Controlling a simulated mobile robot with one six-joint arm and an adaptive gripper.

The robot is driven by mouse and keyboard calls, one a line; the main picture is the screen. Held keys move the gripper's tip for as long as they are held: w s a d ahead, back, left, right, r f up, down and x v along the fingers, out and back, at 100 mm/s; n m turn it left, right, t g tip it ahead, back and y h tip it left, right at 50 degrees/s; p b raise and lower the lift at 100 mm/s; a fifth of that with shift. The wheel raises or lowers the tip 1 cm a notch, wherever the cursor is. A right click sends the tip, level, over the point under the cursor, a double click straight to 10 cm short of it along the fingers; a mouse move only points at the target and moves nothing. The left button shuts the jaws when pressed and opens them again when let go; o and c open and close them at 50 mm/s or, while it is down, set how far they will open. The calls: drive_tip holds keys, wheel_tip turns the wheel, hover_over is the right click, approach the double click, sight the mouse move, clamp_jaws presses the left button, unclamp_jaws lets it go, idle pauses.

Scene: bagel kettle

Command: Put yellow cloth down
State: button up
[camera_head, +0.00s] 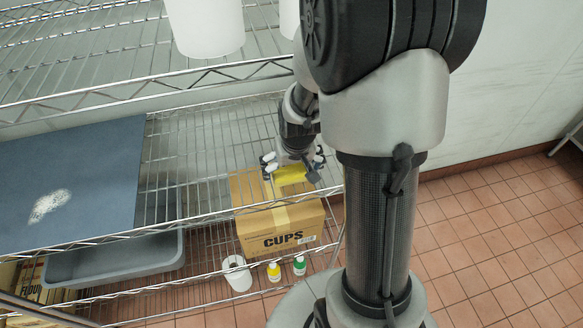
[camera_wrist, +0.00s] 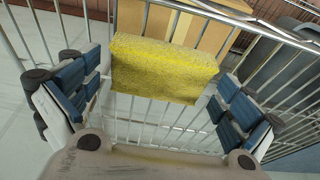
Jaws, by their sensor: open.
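The yellow cloth (camera_head: 292,176) is at the right end of the middle wire shelf (camera_head: 190,150), above the cardboard box in the head view. In the wrist view the cloth (camera_wrist: 165,68) is a thick, folded, rough-textured block, apparently resting on the shelf wires. My gripper (camera_head: 291,170) is over the cloth. Its blue-padded fingers (camera_wrist: 160,88) are spread wide, one on each side of the cloth, with visible gaps between pads and cloth. The cloth's underside is hidden.
A blue-grey board (camera_head: 90,175) with a white patch covers the shelf's left part. Below are a CUPS box (camera_head: 280,228), a grey tub (camera_head: 115,265), a white cylinder (camera_head: 236,272), and yellow (camera_head: 274,271) and green (camera_head: 300,265) bottles. Bare wires lie between board and cloth.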

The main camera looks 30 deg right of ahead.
sight(293, 174)
drive_tip(key=shift+r, duration=0.1)
drive_tip(key=p+v, duration=0.2)
drive_tip(key=v, duration=0.3)
drive_tip(key=shift+r, duration=0.45)
drive_tip(key=s+a+b, duration=0.3)
drive_tip(key=s+b, duration=0.5)
drive_tip(key=s, duration=0.3)
drive_tip(key=s+a+r+n+t, duration=0.1)
drive_tip(key=s+a+r+n, duration=0.2)
drive_tip(key=s+a+r, duration=0.4)
drive_tip(key=shift+a+r+t+y, duration=0.35)
drive_tip(key=shift+a+r, duration=0.35)
drive_tip(key=shift+a, duration=0.35)
drive_tip(key=shift+w, duration=0.1)
